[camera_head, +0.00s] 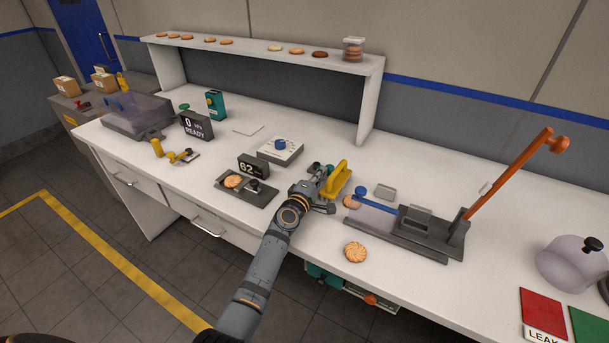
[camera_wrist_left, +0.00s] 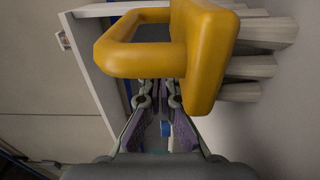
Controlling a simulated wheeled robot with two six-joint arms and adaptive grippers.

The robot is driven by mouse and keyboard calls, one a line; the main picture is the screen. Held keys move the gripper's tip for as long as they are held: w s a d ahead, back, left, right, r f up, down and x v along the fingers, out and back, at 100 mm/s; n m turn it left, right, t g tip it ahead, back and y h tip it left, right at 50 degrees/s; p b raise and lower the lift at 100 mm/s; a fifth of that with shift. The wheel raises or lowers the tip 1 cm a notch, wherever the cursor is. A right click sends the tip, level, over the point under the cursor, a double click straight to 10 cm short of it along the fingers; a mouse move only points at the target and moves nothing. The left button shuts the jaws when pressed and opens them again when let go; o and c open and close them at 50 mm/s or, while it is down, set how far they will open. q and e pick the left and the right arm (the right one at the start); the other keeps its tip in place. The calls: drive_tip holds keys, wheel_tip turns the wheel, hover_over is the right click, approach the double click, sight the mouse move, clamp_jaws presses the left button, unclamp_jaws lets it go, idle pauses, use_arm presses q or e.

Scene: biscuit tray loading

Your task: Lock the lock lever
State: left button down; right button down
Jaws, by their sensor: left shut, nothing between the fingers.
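My left gripper (camera_head: 318,183) is above the white table's front half, shut and empty, right beside a yellow handle (camera_head: 339,177). The handle fills the upper part of the left wrist view (camera_wrist_left: 205,60), in front of the fingertips (camera_wrist_left: 157,92). To the right is a dark grey fixture (camera_head: 428,237) with a blue lever (camera_head: 378,200) lying low, its knob end toward my gripper. A long orange lever (camera_head: 512,172) rises tilted from its right end. I cannot tell which is the lock lever. My right gripper is not in view.
A biscuit (camera_head: 355,252) lies near the front edge; another (camera_head: 351,202) is beside the fixture. A scale display (camera_head: 253,166) and a grey stand with a biscuit are left of my gripper. A shelf (camera_head: 270,54) runs behind. A rounded grey object (camera_head: 570,264) stands at right.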

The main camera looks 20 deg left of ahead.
use_arm(q)
drive_tip(key=shift+d, duration=0.4)
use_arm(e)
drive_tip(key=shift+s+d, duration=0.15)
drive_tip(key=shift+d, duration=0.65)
